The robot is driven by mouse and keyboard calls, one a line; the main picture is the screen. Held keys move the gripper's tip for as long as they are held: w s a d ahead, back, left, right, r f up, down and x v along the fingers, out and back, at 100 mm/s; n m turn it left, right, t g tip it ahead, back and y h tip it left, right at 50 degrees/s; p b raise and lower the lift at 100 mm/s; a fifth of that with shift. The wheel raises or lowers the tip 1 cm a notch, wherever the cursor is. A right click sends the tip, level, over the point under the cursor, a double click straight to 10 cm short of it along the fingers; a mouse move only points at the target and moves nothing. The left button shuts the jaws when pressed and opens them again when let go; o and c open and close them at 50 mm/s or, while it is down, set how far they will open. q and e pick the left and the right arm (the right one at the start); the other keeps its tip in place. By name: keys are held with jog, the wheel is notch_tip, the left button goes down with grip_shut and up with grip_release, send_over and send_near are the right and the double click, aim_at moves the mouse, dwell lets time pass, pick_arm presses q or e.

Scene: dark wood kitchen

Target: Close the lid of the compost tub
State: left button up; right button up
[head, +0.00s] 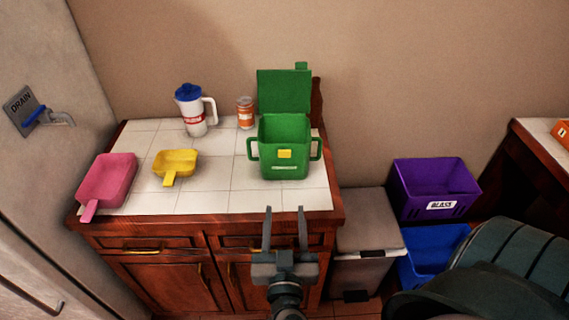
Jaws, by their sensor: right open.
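The green compost tub (284,165) stands upright at the right part of the tiled counter, with a handle on each side and a yellow latch piece on its front. Its green lid (284,91) stands upright at the back of the tub, open, so the inside shows. My right gripper (286,209) is in front of the tub, near the counter's front edge. Its two fingers are apart, point toward the tub, and hold nothing. It appears apart from the tub. My left gripper is not in view.
On the counter (215,190) are a white jug (196,117) with a blue lid, an orange can (245,113), a yellow scoop (175,164) and a pink scoop (107,180). To the right stand a grey bin (368,238), a purple crate (432,190) and a blue crate (430,252).

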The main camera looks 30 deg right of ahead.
jog(key=shift+w, duration=0.1)
jog(key=p, duration=0.3)
send_near(284, 157)
jog(key=x, duration=0.7)
jog(key=shift+d, duration=0.1)
jog(key=shift+c, duration=0.6)
grip_shut()
